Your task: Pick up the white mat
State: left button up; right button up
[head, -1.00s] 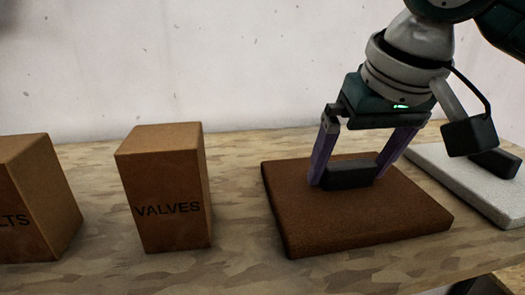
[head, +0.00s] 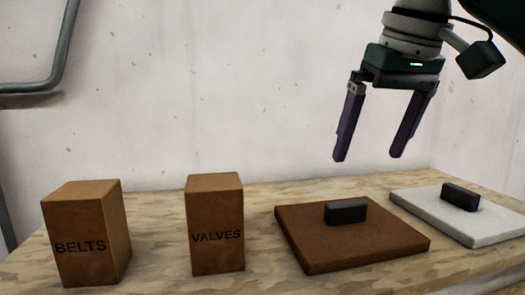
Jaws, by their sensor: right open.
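The white mat (head: 486,229) lies flat on the right part of the wooden table, with a black block-shaped handle (head: 460,197) on top. A brown mat (head: 318,244) with a similar black handle (head: 346,211) lies to its left, a small gap apart. My right gripper (head: 368,158) is open and empty, pointing down. It hangs well above the table, over the brown mat's back side and left of the white mat. My left gripper is not in view.
A brown box marked VALVES (head: 215,253) and a brown box marked BELTS (head: 88,264) stand on the left of the table (head: 160,240). A pale wall (head: 230,90) rises behind. A grey metal tube (head: 64,50) shows at the upper left.

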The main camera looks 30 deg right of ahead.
aim_at(458, 212)
jog(key=z, duration=1.85)
